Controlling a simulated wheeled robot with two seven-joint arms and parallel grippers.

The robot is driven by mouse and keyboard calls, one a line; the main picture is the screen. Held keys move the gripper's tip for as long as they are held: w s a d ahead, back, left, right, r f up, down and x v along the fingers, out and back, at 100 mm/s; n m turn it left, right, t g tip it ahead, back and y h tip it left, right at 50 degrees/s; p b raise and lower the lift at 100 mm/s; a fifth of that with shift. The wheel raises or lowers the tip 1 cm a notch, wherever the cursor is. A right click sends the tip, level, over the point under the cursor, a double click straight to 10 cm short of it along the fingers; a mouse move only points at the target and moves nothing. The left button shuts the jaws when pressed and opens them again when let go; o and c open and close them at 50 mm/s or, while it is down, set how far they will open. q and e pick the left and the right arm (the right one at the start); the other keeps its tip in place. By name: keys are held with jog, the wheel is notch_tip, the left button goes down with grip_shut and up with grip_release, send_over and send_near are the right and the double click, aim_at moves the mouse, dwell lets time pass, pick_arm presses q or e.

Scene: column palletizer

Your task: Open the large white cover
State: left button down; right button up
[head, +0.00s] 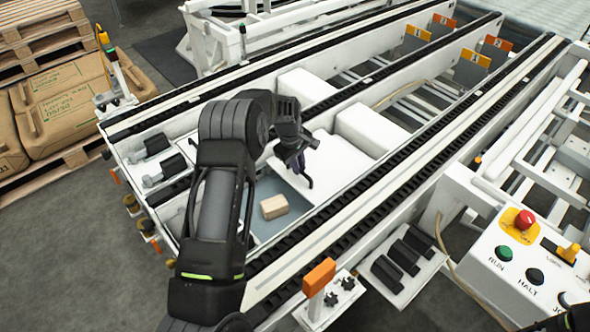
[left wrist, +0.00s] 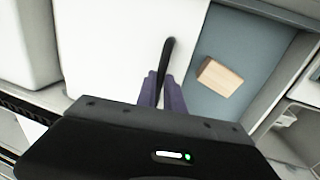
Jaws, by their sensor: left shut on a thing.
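The large white cover (head: 345,160) is a flat white panel set between the black conveyor tracks; it also fills the upper middle of the left wrist view (left wrist: 105,50). A black handle (left wrist: 168,55) stands at its edge beside the opening. My left gripper (head: 304,172) is over this edge, with its purple fingers (left wrist: 163,88) shut on the handle. The fingers and wrist hide part of the grip. Beside the cover, a blue-grey recess (head: 240,213) lies open with a small wooden block (head: 274,207) in it.
White raised boxes (head: 372,130) stand behind the cover. Long black tracks (head: 400,178) run along both sides. A control panel (head: 520,255) with a red button is at the right. An orange-topped post (head: 319,277) stands in front. Sacks on pallets (head: 70,105) are at the left.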

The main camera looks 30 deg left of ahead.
pick_arm(q)
jog(key=shift+w, duration=0.1)
jog(key=c, duration=1.5)
grip_release()
jog(key=shift+o, duration=0.2)
jog(key=shift+r, duration=0.15)
notch_tip(320, 180, up, 7)
jog(key=s, duration=0.1)
jog(key=shift+s+a+r+p, duration=0.2)
jog(key=shift+s+p, duration=0.05)
jog(key=shift+p, duration=0.05)
